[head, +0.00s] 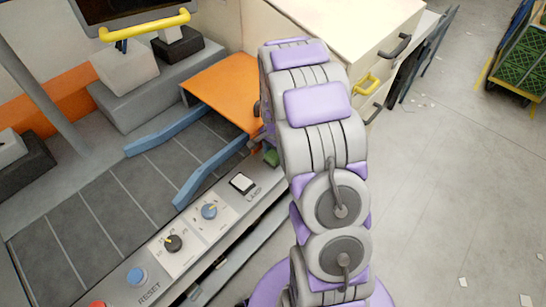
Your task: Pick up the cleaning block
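I cannot identify the cleaning block for certain in the head view. A small green thing (271,157) shows beside my arm at the far end of the control panel, partly hidden, and I cannot tell what it is. My arm, grey and purple, rises from the bottom centre and covers part of the bench and the cabinet front. No gripper fingers show, so I cannot tell whether they are open or shut or where they are relative to anything.
A control panel (222,215) with knobs and a switch edges a dark slatted bed (100,213) with blue guide rails (165,131). An orange plate (224,92) lies beyond. A drawer cabinet (345,30) stands behind my arm. Green crates (522,55) sit far right. The right floor is mostly clear.

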